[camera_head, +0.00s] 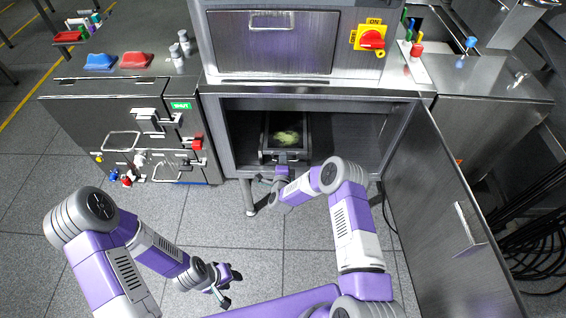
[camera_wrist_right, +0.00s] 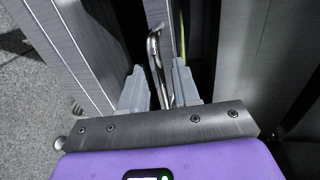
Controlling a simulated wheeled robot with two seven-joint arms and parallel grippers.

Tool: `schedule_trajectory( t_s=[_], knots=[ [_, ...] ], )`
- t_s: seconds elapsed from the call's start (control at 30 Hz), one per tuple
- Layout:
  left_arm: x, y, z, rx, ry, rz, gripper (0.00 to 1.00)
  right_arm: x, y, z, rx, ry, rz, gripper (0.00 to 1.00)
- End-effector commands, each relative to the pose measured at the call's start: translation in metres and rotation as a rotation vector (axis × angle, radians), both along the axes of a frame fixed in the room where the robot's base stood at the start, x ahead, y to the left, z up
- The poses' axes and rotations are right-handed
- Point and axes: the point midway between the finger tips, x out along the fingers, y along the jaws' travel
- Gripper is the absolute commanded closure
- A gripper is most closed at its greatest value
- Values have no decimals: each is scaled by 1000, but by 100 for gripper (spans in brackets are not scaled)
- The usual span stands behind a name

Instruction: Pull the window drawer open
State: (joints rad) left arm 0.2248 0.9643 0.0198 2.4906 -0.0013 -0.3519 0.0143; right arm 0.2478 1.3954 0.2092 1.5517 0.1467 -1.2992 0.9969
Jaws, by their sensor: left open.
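A dark drawer (camera_head: 266,150) with pale green contents sits inside the open lower compartment of the steel machine. I take it as the window drawer. My right gripper (camera_head: 271,181) is just in front of it and below its front. In the right wrist view, a bent metal handle bar (camera_wrist_right: 155,45) runs between the two fingers of my right gripper (camera_wrist_right: 160,75). Whether the fingers press on the bar is unclear. My left gripper (camera_head: 229,286) is open and empty, low over the floor, apart from the machine.
The machine's door (camera_head: 440,200) stands open to the right. A steel box (camera_head: 130,125) with levers and a green label is at the left. A red rotary switch (camera_head: 372,39) and a closed handled panel (camera_head: 285,50) are above. The floor (camera_head: 165,215) in front is clear.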

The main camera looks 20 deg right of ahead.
Motion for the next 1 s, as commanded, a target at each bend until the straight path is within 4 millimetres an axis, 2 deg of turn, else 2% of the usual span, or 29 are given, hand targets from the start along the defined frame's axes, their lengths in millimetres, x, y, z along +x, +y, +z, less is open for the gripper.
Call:
schedule_trajectory(
  t_s=[0.3,0.5,0.87,1.0],
  knots=[
    [0,0,-1,0,0,0,57,4,-1,0,-1,0,1,69],
    [0,0,-1,0,0,0,57,3,-1,0,-1,0,0,100],
    [0,0,0,0,0,0,57,1,-2,0,0,1,-2,100],
    [0,0,9,0,0,0,57,-14,-10,1,0,5,-19,100]
  ],
)
